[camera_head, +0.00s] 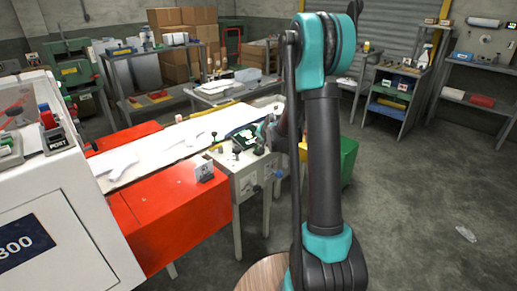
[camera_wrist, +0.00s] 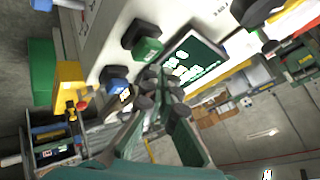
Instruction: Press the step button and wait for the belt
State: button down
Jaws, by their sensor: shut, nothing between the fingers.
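The white belt (camera_head: 163,147) runs from the machine at left to a pale control box (camera_head: 243,182), with whitish glove shapes (camera_head: 122,161) lying on it. In the wrist view the control box face (camera_wrist: 98,35) carries a green button (camera_wrist: 148,47), a blue button (camera_wrist: 116,86) and a lit green screen (camera_wrist: 195,60). I cannot read which one is the step button. My gripper (camera_wrist: 160,103) is shut and empty, its tips close to the buttons; contact cannot be told. In the head view, the arm partly hides my gripper (camera_head: 268,132) at the box top.
A red-orange housing (camera_head: 172,208) stands before the belt, beside the white machine (camera_head: 65,235). A green bin (camera_head: 349,160) is right of the control box. Shelves and cardboard boxes (camera_head: 185,22) line the back. The floor at right (camera_head: 425,200) is mostly clear.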

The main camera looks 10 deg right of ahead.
jog(key=shift+r, duration=2.55)
jog(key=shift+s, duration=0.35)
jog(key=s+d+f+n+g, duration=0.1)
jog(key=s+f+n, duration=0.1)
jog(key=s, duration=1.1)
jog(key=s+d+f+n+g+h, duration=0.1)
jog(key=s+f+n+g, duration=0.1)
jog(key=s, duration=1.1)
jog(key=s+d+f+n+g+h, duration=0.1)
jog(key=s+d+f+n, duration=0.1)
jog(key=s, duration=1.2)
jog(key=shift+f+n+g, duration=0.2)
jog(key=shift+n+g, duration=0.1)
jog(key=shift+g, duration=0.1)
jog(key=shift+a, duration=0.1)
